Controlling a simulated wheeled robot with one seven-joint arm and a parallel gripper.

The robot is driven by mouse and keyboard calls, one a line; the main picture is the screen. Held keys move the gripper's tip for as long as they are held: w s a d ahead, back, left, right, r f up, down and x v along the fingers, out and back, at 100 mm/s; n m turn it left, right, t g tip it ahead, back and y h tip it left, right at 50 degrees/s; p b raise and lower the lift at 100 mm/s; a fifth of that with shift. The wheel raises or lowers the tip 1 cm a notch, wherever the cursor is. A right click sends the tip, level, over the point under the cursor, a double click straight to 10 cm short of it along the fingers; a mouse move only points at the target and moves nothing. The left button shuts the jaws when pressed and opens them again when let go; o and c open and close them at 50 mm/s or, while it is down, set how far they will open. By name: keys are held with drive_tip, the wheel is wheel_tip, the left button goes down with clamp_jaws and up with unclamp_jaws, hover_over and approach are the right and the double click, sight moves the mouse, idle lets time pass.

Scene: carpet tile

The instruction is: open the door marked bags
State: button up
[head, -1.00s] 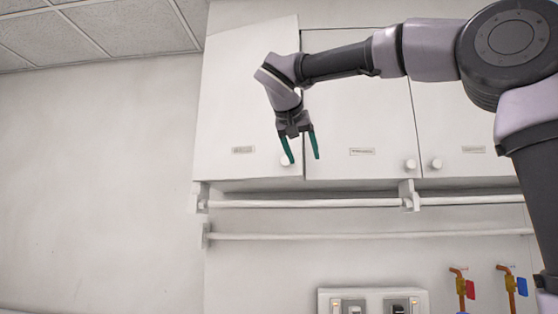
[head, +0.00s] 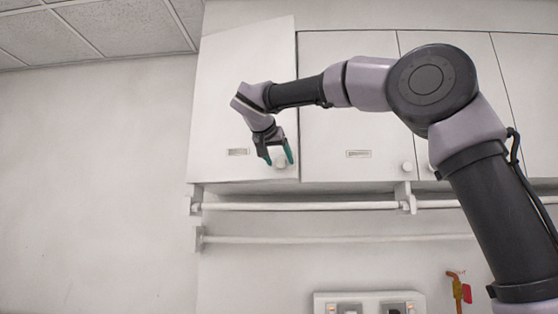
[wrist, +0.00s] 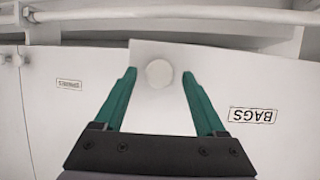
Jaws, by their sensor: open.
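The door marked BAGS (head: 240,95) is the leftmost cabinet door in the head view. Its right edge stands out a little from the neighbouring door, so it looks slightly ajar. Its label shows upside down in the wrist view (wrist: 253,115). A round white knob (wrist: 159,73) sits near the door's free lower corner. My gripper (head: 278,157) is open at the knob, its green fingers on either side of it in the wrist view. I cannot tell whether they touch it.
A closed neighbouring door (head: 350,100) with its own knob (head: 407,167) is to the right. A white rail (head: 300,206) runs just below the cabinets. Bare wall (head: 90,180) is at the left.

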drive_tip(key=shift+w+d+f, duration=0.1)
drive_tip(key=shift+w, duration=0.1)
clamp_jaws()
idle(1.4)
